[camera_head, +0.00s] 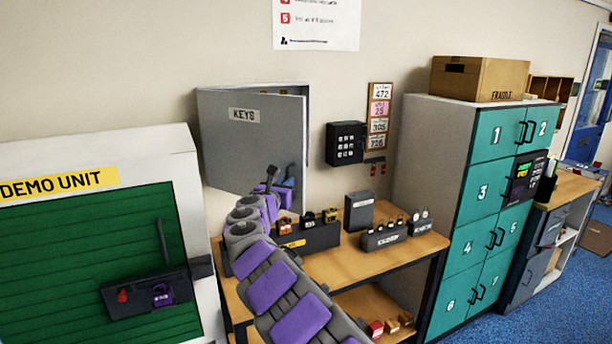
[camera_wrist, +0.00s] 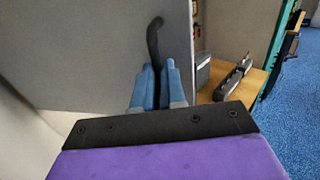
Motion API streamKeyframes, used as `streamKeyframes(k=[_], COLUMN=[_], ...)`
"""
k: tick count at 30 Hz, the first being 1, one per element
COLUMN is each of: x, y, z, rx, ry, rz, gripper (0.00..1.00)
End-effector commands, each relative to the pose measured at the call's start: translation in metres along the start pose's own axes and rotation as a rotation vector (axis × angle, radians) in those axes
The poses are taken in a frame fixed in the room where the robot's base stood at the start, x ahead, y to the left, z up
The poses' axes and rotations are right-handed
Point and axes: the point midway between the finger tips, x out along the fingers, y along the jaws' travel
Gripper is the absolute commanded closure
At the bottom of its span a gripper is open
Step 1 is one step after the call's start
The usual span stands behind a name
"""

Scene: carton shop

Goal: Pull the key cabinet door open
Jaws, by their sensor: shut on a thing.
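The key cabinet door (camera_head: 245,150) is a grey panel labelled KEYS on the wall. In the wrist view the door (camera_wrist: 80,50) fills the upper left. A wedge shows between its top edge and the cabinet's top edge; I cannot tell surely how far the door stands open. A dark curved handle (camera_wrist: 153,38) is near the door's right edge. My gripper (camera_wrist: 158,72) has its blue fingers shut around the handle's lower part. In the head view my gripper (camera_head: 286,180) is at the door's lower right, its grip partly hidden.
A wooden table (camera_head: 345,262) with padlock displays (camera_head: 390,236) stands below and right of the cabinet. A black keypad (camera_head: 345,143) is on the wall to the right. Teal lockers (camera_head: 478,205) stand further right. The green demo unit (camera_head: 80,260) is at left.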

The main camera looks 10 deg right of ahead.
Motion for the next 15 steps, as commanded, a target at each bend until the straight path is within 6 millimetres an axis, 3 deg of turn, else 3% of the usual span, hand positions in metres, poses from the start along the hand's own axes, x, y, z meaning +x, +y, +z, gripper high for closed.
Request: streamKeyframes(k=[6, 15], x=[-0.047, -0.094], y=[0.024, 0.052], z=[0.006, 0.005], rx=[0.001, -0.001], ry=[0.001, 0.000], rz=[-0.109, -0.231], gripper=[1.00, 1.00])
